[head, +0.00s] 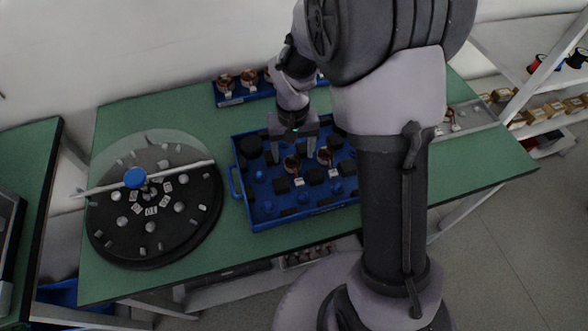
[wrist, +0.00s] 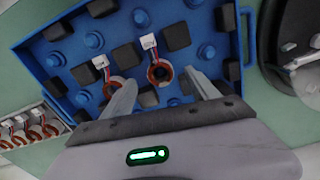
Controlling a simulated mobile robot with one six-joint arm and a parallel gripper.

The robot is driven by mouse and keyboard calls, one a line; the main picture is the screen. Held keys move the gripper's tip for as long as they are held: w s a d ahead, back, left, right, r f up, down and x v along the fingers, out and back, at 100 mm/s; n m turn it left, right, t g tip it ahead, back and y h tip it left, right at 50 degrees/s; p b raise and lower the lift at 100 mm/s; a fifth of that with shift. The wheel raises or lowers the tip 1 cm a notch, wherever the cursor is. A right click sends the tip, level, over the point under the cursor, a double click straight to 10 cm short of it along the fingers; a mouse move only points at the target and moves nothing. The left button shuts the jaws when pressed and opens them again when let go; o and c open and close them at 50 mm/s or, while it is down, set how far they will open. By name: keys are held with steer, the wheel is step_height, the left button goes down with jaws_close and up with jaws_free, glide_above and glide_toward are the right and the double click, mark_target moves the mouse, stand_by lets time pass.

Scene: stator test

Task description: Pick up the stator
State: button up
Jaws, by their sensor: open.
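Two copper-wound stators with white connectors lie in the blue tray (head: 262,224). One stator (head: 292,164) is left of the other stator (head: 326,156) in the head view. In the wrist view, one stator (wrist: 160,73) shows between and just beyond my fingertips, and the other stator (wrist: 113,87) lies just left of the left finger. My gripper (wrist: 165,88) is open and empty, pointing down over the tray. In the head view my gripper (head: 292,152) hangs over the tray's middle; its height above the stators is hard to tell.
Black blocks and blue pegs fill the tray around the stators. A round black turntable (head: 150,240) with a blue knob stands left on the green table (head: 110,285). A blue rack of more stators (head: 226,84) sits at the back. Shelves stand at the right.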

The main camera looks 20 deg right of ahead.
mark_target(293, 160)
steer(key=f+b, duration=0.2)
steer(key=f, duration=0.3)
steer(key=shift+w, duration=0.2)
steer(key=shift+r, duration=0.1)
steer(key=shift+c, duration=1.1)
jaws_close()
steer(key=shift+r, duration=0.1)
